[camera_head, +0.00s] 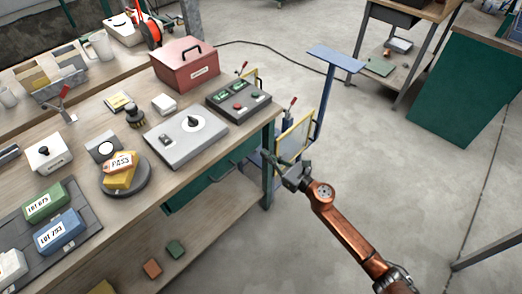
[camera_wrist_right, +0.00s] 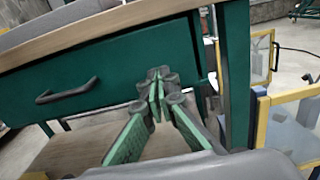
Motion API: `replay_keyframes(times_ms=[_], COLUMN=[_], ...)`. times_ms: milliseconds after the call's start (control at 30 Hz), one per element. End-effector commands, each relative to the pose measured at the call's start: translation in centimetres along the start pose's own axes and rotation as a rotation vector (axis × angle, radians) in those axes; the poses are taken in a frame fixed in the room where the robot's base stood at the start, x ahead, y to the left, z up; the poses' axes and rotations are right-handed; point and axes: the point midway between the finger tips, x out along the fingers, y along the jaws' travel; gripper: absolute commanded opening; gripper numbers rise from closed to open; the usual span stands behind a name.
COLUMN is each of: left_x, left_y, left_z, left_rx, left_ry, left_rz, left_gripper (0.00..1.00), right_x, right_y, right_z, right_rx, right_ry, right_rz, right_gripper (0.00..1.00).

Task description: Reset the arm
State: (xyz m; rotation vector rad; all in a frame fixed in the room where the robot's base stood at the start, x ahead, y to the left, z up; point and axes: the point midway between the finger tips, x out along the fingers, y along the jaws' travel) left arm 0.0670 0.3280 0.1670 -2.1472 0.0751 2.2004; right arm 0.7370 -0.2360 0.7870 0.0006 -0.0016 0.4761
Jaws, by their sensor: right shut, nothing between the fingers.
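My right arm (camera_head: 345,232), orange-brown, comes in from the lower right in the head view. My right gripper (camera_head: 272,160) is at its end, just off the right end of the workbench (camera_head: 222,150), in front of a yellow-framed panel. In the right wrist view the two green-padded fingers of this gripper (camera_wrist_right: 158,78) meet at their tips, shut and empty. Behind them are the bench's green drawer front (camera_wrist_right: 100,82) with a dark handle and the wooden top edge (camera_wrist_right: 120,22). My left gripper is not in view.
The bench holds a red toolbox (camera_head: 186,64), a control box (camera_head: 238,101), a grey device (camera_head: 186,137), a "PASS" tagged yellow block (camera_head: 119,180) and green and blue lot blocks. A yellow-framed fixture (camera_head: 296,136) with a blue post stands beside the bench. The floor (camera_head: 420,190) at right is clear.

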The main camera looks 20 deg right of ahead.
Motion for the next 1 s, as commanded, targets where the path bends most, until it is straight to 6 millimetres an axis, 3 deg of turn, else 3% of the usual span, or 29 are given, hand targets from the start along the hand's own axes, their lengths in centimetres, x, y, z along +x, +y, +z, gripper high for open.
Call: replay_keyframes(times_ms=[100,300,500,767,867,967,1000], left_x=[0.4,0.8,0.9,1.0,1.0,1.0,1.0], left_y=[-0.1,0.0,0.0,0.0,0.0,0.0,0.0], left_z=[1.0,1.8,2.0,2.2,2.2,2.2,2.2], left_rx=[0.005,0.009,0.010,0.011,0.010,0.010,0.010], left_ry=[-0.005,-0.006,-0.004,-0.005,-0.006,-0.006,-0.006], left_rz=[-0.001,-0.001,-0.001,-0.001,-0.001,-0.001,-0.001], left_gripper=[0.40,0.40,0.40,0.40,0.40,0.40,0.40], right_x=[-3.0,-6.6,-8.2,-8.4,-8.8,-9.9,-10.7], right_y=[0.0,0.0,0.0,0.0,-0.7,-2.5,-3.5], right_z=[0.1,0.1,0.1,0.0,-1.5,-5.2,-7.4], right_rx=[0.001,0.001,0.000,0.005,0.075,0.262,0.367], right_ry=[0.001,0.000,-0.001,0.001,0.013,0.041,0.056], right_rz=[-0.001,0.000,0.000,-0.001,-0.029,-0.105,-0.152], right_gripper=[0.00,0.00,0.00,0.00,0.00,0.00,0.00])
